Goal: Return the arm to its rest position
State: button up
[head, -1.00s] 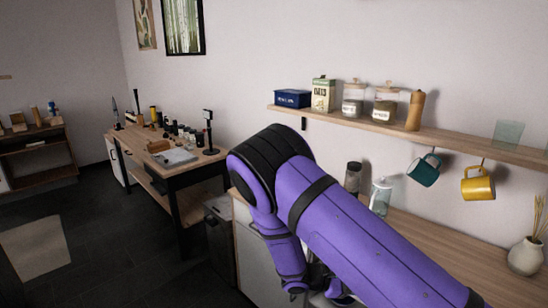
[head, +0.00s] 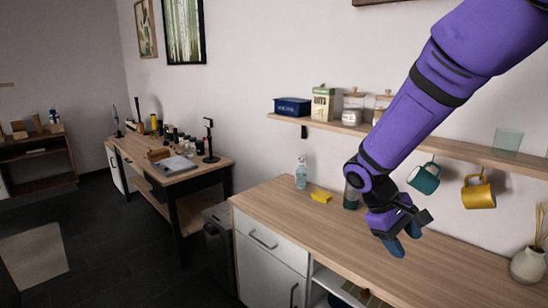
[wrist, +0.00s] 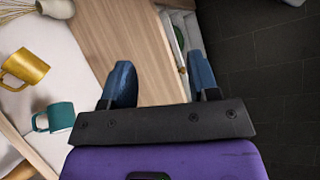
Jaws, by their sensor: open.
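My purple arm reaches in from the upper right of the head view. My gripper (head: 404,240) hangs over the wooden counter (head: 290,213) with its blue fingertips pointing down. In the wrist view my gripper (wrist: 160,84) shows its two blue fingers wide apart with nothing between them. The counter top (wrist: 125,45) and its front edge lie beyond the fingers there. The arm hides part of the wall shelf and the things on it.
A teal mug (head: 424,178) and a yellow mug (head: 478,192) hang under the wall shelf (head: 480,150) close by the arm. A clear bottle (head: 301,174), a yellow block (head: 321,197) and a dark jar (head: 351,195) stand on the counter. A vase (head: 528,262) is at right.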

jog(key=s+d+r+m+t+y, duration=0.2)
jog(key=s+r+m+t+y, duration=0.3)
jog(key=s+r, duration=1.2)
jog(key=shift+s+d+r+m+t+y, duration=0.15)
jog(key=shift+s+d+m+t+y, duration=0.15)
jog(key=shift+s+t+y, duration=0.8)
jog(key=shift+w+h, duration=0.2)
jog(key=shift+h, duration=0.2)
